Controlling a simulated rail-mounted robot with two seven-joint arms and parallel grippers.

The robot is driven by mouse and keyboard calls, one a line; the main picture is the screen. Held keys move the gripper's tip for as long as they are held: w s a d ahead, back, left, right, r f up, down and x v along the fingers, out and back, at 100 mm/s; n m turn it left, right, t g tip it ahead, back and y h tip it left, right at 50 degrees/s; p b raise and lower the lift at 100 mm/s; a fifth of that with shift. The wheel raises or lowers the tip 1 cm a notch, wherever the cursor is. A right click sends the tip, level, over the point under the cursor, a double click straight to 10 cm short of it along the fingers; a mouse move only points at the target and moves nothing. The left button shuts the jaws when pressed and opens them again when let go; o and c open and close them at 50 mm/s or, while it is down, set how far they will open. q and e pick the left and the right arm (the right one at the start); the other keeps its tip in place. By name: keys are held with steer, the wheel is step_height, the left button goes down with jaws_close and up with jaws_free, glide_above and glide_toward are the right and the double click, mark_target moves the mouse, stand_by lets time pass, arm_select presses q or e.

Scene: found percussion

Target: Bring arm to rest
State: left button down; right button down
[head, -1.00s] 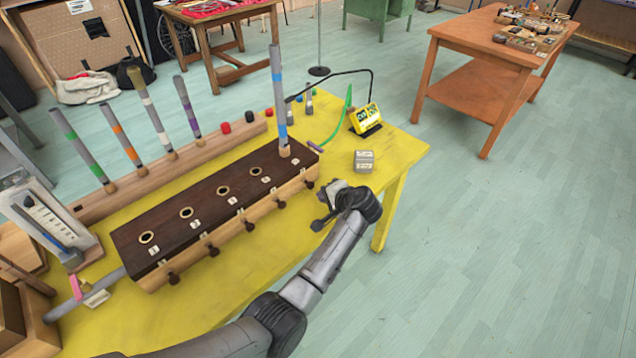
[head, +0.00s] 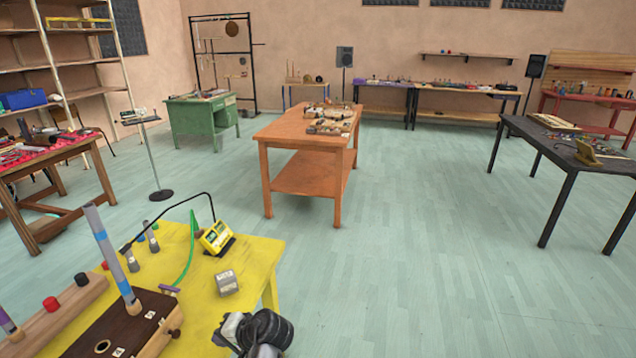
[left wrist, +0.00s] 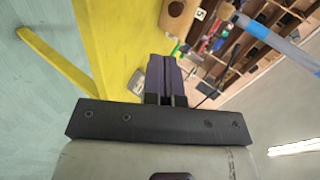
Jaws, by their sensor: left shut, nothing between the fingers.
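My left gripper (head: 234,328) shows at the bottom edge of the head view, beside the near edge of the yellow table (head: 255,262). In the left wrist view its purple fingers (left wrist: 166,76) are shut together with nothing between them. The dark wooden block (head: 103,345) with round holes is partly cut off at the bottom left of the head view. A grey tube with a blue band (head: 113,262) stands upright in one hole. My right gripper is in neither view.
A small grey box (head: 227,283) and a yellow device (head: 216,236) stand on the yellow table near my left gripper. An orange table (head: 285,130) stands beyond, and a black table (head: 545,140) at the right. Open floor lies between them.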

arm_select(q)
steer(key=s+d+r+n+t+h, duration=0.1)
steer(key=s+d+r+t+h, duration=0.1)
steer(key=d+r+t+h, duration=0.25)
steer(key=s+d+r+n+t+h, duration=0.1)
steer(key=r+t+h, duration=0.2)
steer(key=r+h, duration=0.35)
steer(key=s+f+m+g+p, duration=0.15)
steer(key=s+f, duration=0.45)
steer(key=s, duration=0.7)
steer(key=s+f+g+p, duration=0.3)
steer(key=s+f, duration=0.2)
steer(key=s, duration=0.8)
steer(key=s+f+m+g+p, duration=0.15)
steer(key=s+f, duration=0.45)
steer(key=s, duration=0.7)
step_height(320, 180, up, 38)
steer(key=w+p, duration=0.1)
steer(key=p, duration=3.6)
steer(key=shift+a+f+n+h, duration=0.2)
steer(key=shift+a+n+h, duration=0.05)
steer(key=shift+n+h, duration=0.05)
